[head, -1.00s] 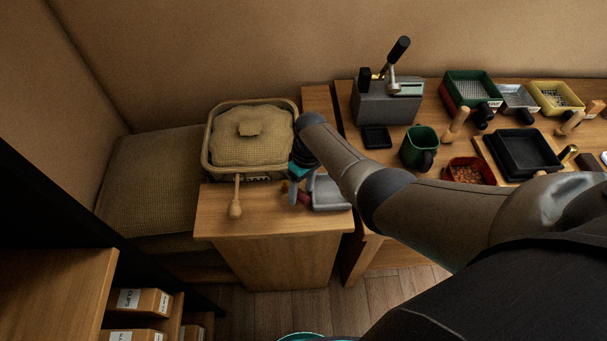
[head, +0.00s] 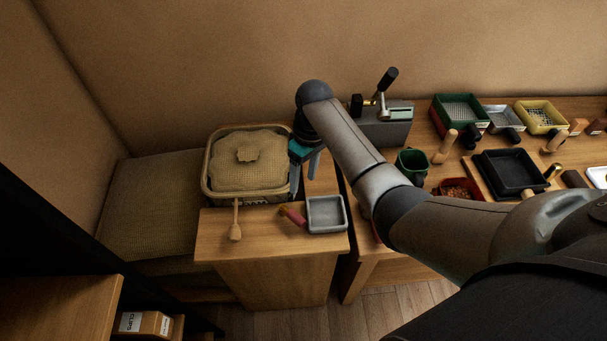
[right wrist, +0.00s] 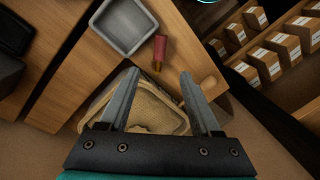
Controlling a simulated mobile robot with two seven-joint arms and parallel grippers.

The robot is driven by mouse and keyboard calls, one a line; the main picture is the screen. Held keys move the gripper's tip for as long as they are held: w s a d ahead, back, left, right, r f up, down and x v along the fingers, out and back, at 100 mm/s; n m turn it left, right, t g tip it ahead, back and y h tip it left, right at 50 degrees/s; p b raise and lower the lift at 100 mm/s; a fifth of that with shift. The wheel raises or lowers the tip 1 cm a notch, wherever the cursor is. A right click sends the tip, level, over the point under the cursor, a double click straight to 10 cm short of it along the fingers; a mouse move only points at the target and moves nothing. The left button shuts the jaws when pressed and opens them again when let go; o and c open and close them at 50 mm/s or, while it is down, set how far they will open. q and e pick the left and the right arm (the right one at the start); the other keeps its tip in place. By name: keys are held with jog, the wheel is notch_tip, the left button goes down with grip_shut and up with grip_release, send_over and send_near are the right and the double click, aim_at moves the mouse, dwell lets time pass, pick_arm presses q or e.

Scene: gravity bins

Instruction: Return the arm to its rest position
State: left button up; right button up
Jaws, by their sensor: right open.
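My right arm reaches from the lower right across the head view. My right gripper (head: 307,163) hangs beside the right side of a woven bin (head: 204,178), partly hidden by its own wrist. In the right wrist view its two fingers (right wrist: 155,100) are spread apart with nothing held between them. The bin holds a cloth-covered heap (head: 248,172) and also shows behind the fingers in the right wrist view (right wrist: 168,105). My left gripper is not in view.
A grey square tray (head: 326,214) and a red-handled tool (head: 292,216) lie on the small wooden table (head: 270,250). A wooden scoop handle (head: 235,232) juts from the bin. A lever press (head: 385,125), green mug (head: 411,165) and several trays stand on the right-hand table.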

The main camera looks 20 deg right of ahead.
dwell(0.5)
jog(key=s+a+f+t, duration=0.1)
jog(key=s+f, duration=0.1)
jog(key=s, duration=0.4)
jog(key=s+a+f+t, duration=0.1)
jog(key=s+a, duration=0.1)
jog(key=s, duration=0.4)
jog(key=s+r+m+t+h, duration=0.1)
jog(key=s+r, duration=0.3)
jog(key=s, duration=0.2)
jog(key=s+r+m+t, duration=0.1)
jog(key=s+r+m, duration=0.15)
jog(key=s, duration=0.35)
notch_tip(320, 180, down, 34)
jog(key=s+n+g+b, duration=0.1)
jog(key=s+b, duration=0.1)
jog(key=b, duration=0.9)
jog(key=s+d+f+b, duration=0.1)
jog(key=s+f+b, duration=0.4)
jog(key=f, duration=0.6)
jog(key=s+d+f+g+b, duration=0.1)
jog(key=s+f+b, duration=0.4)
jog(key=s+f, duration=0.4)
notch_tip(320, 180, down, 3)
jog(key=shift+s+r, duration=0.15)
jog(key=shift+s, duration=0.15)
